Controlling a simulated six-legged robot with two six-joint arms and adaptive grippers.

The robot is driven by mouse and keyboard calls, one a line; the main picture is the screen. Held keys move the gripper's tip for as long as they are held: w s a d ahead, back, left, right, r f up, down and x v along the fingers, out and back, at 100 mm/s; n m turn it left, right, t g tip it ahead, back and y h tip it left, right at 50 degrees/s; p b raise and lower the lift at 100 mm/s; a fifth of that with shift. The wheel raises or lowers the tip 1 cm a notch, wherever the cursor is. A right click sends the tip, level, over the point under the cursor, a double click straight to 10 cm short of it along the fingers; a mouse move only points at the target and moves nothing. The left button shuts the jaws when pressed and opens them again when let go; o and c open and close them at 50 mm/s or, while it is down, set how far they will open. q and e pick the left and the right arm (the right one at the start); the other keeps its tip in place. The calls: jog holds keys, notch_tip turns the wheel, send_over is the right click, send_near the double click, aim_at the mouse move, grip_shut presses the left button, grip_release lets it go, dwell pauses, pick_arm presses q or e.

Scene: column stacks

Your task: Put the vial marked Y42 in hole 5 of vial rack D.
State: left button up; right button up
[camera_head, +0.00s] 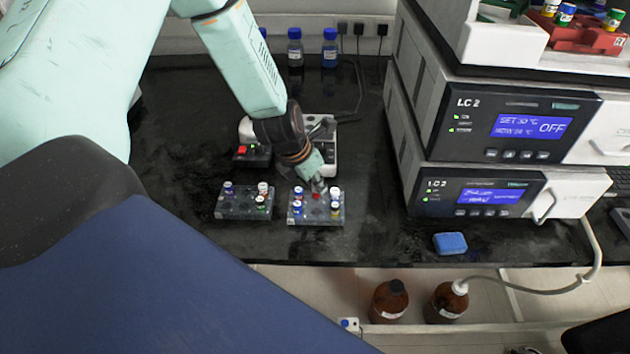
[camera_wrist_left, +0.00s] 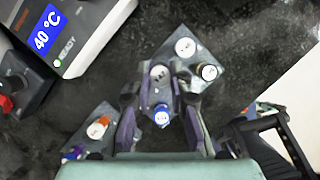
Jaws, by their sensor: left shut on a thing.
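My left gripper (camera_head: 317,188) points down over the right-hand rack (camera_head: 315,219) on the black bench. In the left wrist view its fingers (camera_wrist_left: 160,88) close around a vial with a pale cap (camera_wrist_left: 160,75). In the head view a red-marked vial (camera_head: 316,196) shows just under the fingertips. I cannot tell how deep the held vial sits in the rack. The rack also bears two white-capped vials (camera_wrist_left: 185,47) on one side and a blue-ringed vial (camera_wrist_left: 162,115) on the other. The Y42 mark and the rack letters are too small to read. My right gripper is not in view.
A second rack (camera_head: 247,213) with several vials stands close on the left. A white heater reading 40 °C (camera_wrist_left: 75,30) stands behind the racks. Stacked LC 2 units (camera_head: 480,195) and a blue sponge (camera_head: 450,243) are to the right. Bottles (camera_head: 330,48) stand at the back.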

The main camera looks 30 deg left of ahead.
pick_arm(q)
jog(key=shift+f+b, duration=0.95)
jog(key=shift+b, duration=0.2)
dwell(0.4)
jog(key=o, duration=0.9)
jog(key=o, duration=0.3)
jog(key=shift+o, duration=0.2)
jog(key=shift+r+p, duration=2.8)
jog(key=shift+r, duration=0.25)
